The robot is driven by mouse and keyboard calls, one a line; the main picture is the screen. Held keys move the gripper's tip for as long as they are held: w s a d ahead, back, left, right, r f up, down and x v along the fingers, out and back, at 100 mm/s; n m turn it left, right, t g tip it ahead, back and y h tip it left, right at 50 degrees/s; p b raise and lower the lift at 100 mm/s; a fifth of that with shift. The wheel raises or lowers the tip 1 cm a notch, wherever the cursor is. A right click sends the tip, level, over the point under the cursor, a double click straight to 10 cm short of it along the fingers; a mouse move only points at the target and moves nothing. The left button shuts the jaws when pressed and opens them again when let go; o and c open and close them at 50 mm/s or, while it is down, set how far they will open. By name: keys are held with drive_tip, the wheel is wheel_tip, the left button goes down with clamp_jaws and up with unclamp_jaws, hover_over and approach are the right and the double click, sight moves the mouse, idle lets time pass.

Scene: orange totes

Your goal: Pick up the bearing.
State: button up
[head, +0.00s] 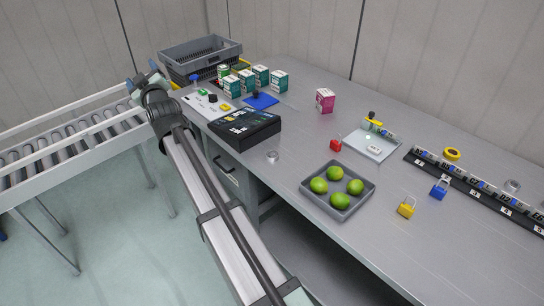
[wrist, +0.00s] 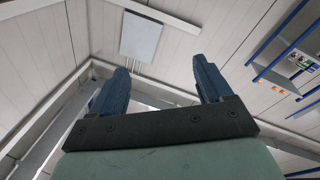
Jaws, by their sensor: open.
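A small silver ring (head: 272,157), which looks like the bearing, lies on the grey table near its front edge, between the black box and the tray of green fruit. A second silver ring-like part (head: 512,186) sits at the right by the black strip; I cannot tell which of the two is meant. My gripper (head: 140,76) is up at the left, near the end of the roller conveyor, well away from both. In the wrist view its two blue fingers (wrist: 159,66) are spread with nothing between them. The wrist camera faces walls and ceiling, with no bearing in sight.
A black box (head: 245,127) lies left of the nearer ring. A grey tray (head: 339,211) of green fruit is to its right. The table around the nearer ring is clear.

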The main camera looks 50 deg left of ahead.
drive_tip(key=w+d+h, duration=0.2)
drive_tip(key=w+h, duration=0.1)
drive_tip(key=w, duration=0.5)
drive_tip(key=g+h, duration=0.4)
drive_tip(key=h, duration=0.8)
approach(273, 154)
drive_tip(key=shift+w+a+f, duration=0.15)
drive_tip(key=shift+a+f, duration=0.05)
drive_tip(key=shift+f, duration=0.85)
drive_tip(key=shift+s+x, duration=0.15)
drive_tip(key=shift+x, duration=1.4)
drive_tip(key=shift+s+x, duration=0.1)
drive_tip(key=shift+x, duration=1.45)
drive_tip(key=shift+a+r, duration=0.1)
drive_tip(key=shift+a, duration=0.05)
